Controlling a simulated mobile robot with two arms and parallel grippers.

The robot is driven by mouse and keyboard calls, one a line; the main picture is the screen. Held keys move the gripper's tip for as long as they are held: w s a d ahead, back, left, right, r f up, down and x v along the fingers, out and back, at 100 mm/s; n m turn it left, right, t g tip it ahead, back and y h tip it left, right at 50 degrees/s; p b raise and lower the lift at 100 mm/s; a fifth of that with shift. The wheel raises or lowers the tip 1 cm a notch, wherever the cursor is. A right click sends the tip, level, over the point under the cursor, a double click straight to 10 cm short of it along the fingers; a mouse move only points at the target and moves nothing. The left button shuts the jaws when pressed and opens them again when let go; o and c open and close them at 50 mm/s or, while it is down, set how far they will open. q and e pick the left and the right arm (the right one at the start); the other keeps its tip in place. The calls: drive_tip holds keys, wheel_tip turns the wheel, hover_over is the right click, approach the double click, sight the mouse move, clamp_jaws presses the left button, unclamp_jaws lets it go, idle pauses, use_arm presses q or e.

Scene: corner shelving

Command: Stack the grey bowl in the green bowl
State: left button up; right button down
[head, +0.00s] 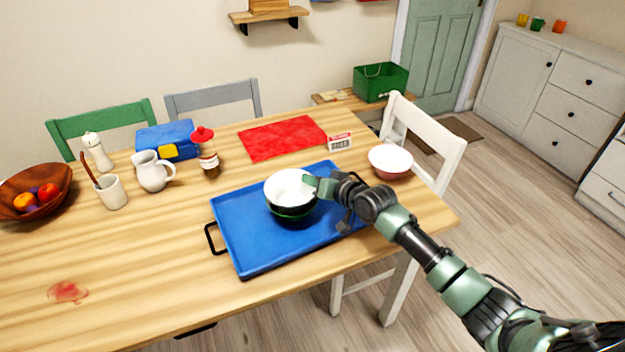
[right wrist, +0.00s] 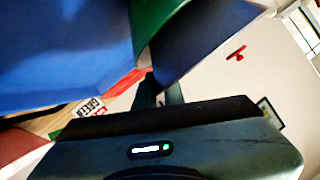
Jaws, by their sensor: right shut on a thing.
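The grey bowl (head: 288,186), dark outside and white inside, is upright over the blue tray (head: 252,252). My right gripper (head: 314,187) is shut on its right rim. The green bowl (head: 291,214) shows as a green edge directly below the grey bowl; most of it is hidden. The grey bowl sits in or just above it; I cannot tell if they touch. In the right wrist view a green curved surface (right wrist: 155,22) shows close to the fingers, and the fingertips are mostly hidden. My left gripper is not in view.
A pink-white bowl (head: 390,161) stands right of the tray near the table edge. A red mat (head: 283,138), a sauce bottle (head: 208,158), a white jug (head: 151,172), a utensil cup (head: 112,192) and a wooden fruit bowl (head: 58,206) stand around. The front left table is mostly clear.

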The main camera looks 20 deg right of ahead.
drive_tip(key=shift+f, duration=0.4)
drive_tip(key=c, duration=1.5)
unclamp_jaws()
drive_tip(key=shift+s+f, duration=0.1)
drive_tip(key=shift+f, duration=0.1)
drive_tip(key=shift+r, duration=0.2)
drive_tip(key=r+v, duration=0.1)
drive_tip(key=v, duration=1.1)
drive_tip(key=shift+p, duration=0.35)
drive_tip(key=shift+r, duration=0.1)
